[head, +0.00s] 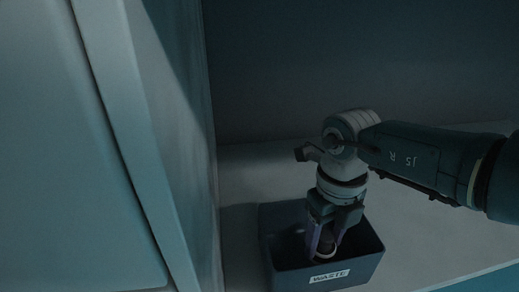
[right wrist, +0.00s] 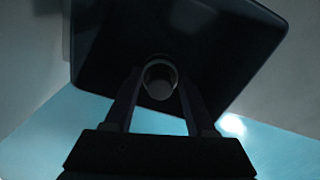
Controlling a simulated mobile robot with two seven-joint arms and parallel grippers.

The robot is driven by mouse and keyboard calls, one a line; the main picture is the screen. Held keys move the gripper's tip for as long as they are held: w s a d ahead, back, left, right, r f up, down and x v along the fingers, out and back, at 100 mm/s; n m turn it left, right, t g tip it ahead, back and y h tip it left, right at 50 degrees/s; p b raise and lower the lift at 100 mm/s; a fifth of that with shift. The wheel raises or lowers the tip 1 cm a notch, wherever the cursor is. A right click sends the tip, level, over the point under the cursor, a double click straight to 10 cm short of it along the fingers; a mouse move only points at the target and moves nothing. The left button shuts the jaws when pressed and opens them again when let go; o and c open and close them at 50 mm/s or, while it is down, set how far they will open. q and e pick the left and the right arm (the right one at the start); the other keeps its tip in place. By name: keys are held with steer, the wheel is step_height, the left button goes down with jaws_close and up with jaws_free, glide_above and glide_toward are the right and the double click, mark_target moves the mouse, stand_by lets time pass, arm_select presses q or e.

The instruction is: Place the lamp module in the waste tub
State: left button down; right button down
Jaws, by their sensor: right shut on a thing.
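The waste tub (head: 374,262) is a dark open box with a white "WASTE" label, standing on the pale surface low in the head view. My right gripper (head: 323,250) points down into the tub's opening and is shut on the lamp module (head: 327,242), a small round piece between its fingers. In the right wrist view the lamp module (right wrist: 160,80) shows as a short cylinder with a pale rim between the fingertips (right wrist: 158,88), with the dark tub (right wrist: 235,50) behind it. Whether the module touches the tub floor cannot be told. My left gripper is not in view.
A tall pale panel (head: 130,150) stands close on the left of the tub. A dark wall (head: 380,60) rises behind. The pale surface (head: 440,235) right of the tub is clear, and a light blue edge (head: 480,280) runs along the front.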

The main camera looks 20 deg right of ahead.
mark_target(326, 235)
steer(key=shift+f+b, duration=0.75)
steer(key=shift+f, duration=0.6)
steer(key=shift+w+f+b, duration=0.1)
steer(key=shift+f+b, duration=0.55)
steer(key=shift+c, duration=1.1)
jaws_free()
step_height(326, 235, up, 9)
steer(key=p, duration=0.7)
steer(key=shift+f, duration=0.1)
